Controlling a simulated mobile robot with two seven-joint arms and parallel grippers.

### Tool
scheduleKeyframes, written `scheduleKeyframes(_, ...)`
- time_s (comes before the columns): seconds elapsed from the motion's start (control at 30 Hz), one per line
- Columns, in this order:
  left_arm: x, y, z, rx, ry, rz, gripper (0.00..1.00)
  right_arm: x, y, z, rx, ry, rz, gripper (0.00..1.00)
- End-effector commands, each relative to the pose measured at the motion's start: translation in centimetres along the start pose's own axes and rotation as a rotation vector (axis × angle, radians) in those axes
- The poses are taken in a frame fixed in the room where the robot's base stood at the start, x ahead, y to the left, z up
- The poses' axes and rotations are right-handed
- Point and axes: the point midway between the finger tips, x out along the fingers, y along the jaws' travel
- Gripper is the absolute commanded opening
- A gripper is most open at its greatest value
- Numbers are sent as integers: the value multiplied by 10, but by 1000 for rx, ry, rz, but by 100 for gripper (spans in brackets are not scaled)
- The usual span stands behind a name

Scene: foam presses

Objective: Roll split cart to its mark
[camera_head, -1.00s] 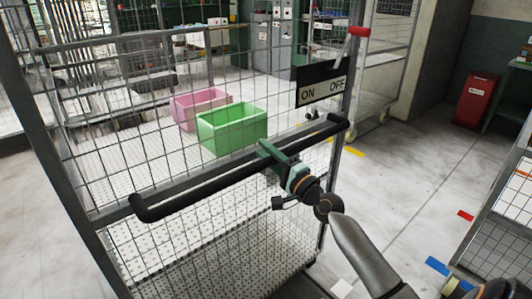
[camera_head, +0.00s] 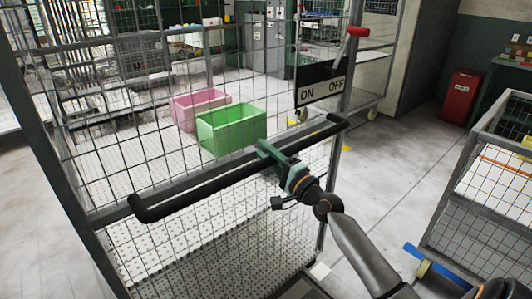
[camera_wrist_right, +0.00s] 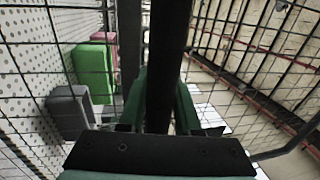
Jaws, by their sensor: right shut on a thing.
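The cart (camera_head: 93,217) is a tall grey wire-mesh cage on a perforated deck, filling the left and middle of the head view. A black push bar (camera_head: 190,196) runs across its near side. My right gripper (camera_head: 268,151) is shut on this bar, right of its middle. In the right wrist view the bar (camera_wrist_right: 166,60) passes between the green fingers. An ON/OFF plate (camera_head: 322,90) with a red-gripped lever (camera_head: 357,32) sits at the cart's upper right. A green bin (camera_head: 232,130) and a pink bin (camera_head: 200,108) show through the mesh. My left gripper is out of view.
Another mesh cart (camera_head: 480,225) stands at the right, with a blue strip (camera_head: 425,252) on the floor beside it. A white patch (camera_head: 320,270) lies by the near right corner. A red bin (camera_head: 461,97) stands farther back. The floor between is clear.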

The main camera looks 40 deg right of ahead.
Motion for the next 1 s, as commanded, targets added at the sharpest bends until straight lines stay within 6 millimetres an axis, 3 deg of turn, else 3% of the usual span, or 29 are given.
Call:
scheduleKeyframes(0.47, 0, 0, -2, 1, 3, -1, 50, 0, -1, 0, 0, 1, -2, 0)
scheduleKeyframes(0.5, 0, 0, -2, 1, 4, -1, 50, 0, -1, 0, 0, 1, -2, 37)
scheduleKeyframes(0.73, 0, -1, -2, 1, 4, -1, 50, 0, -1, 0, 0, 1, -2, 62)
scheduleKeyframes(1.0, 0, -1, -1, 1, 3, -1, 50, -1, -1, 0, 0, 0, -1, 62)
